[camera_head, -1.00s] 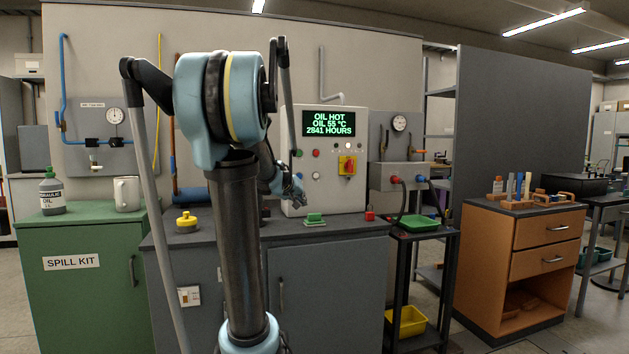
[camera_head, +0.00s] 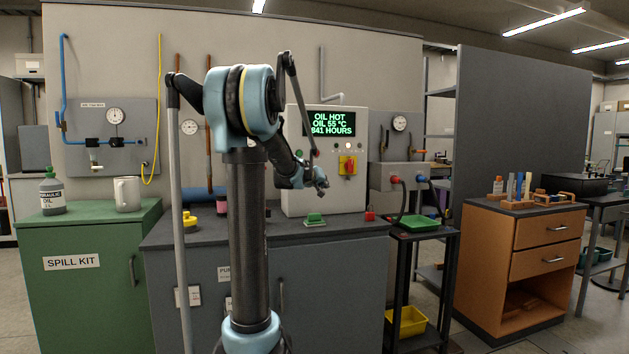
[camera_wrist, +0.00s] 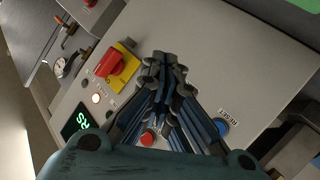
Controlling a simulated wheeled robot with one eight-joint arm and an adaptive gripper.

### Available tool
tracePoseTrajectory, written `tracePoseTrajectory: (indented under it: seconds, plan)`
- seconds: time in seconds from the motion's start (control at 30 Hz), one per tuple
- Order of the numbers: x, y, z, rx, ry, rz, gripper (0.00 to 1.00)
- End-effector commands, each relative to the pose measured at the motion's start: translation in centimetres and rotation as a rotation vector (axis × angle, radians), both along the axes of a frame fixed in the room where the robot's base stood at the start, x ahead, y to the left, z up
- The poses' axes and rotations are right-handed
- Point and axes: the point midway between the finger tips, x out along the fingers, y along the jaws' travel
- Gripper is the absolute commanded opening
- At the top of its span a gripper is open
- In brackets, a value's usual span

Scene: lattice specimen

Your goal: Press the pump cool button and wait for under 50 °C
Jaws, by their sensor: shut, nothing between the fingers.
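The grey control panel (camera_head: 352,186) stands on the bench, and its green-lettered screen (camera_head: 328,122) reads OIL HOT, OIL 55 °C and HOURS, with the hours figure partly covered by my arm. My gripper (camera_head: 321,187) is shut and empty in front of the panel's lower face; contact cannot be told. In the wrist view my gripper (camera_wrist: 165,62) lies across the panel, right of the red switch on a yellow plate (camera_wrist: 118,62). A red button (camera_wrist: 147,138) and a blue button marked RESET (camera_wrist: 221,127) also show. I cannot read which button is pump cool.
A green block (camera_head: 314,219) and a small red object (camera_head: 370,216) lie on the bench before the panel. A yellow object (camera_head: 190,222) is at left. A box with hoses (camera_head: 397,176) and a green tray (camera_head: 418,223) are at right.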

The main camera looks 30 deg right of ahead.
Motion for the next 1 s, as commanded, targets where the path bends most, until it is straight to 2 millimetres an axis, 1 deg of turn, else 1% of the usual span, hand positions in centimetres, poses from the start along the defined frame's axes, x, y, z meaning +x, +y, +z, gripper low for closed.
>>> tracePoseTrajectory:
  seconds: [0.4, 0.6, 0.8, 1.0]
  plan:
    - [4.6, -1.1, 0.0, -0.001, 0.000, 0.002, 0.00]
    - [6.6, -1.6, 0.0, 0.000, 0.000, 0.000, 0.00]
    - [7.8, -1.9, 0.0, -0.001, 0.001, 0.000, 0.00]
    - [8.1, -1.9, 0.0, 0.000, 0.000, 0.000, 0.00]
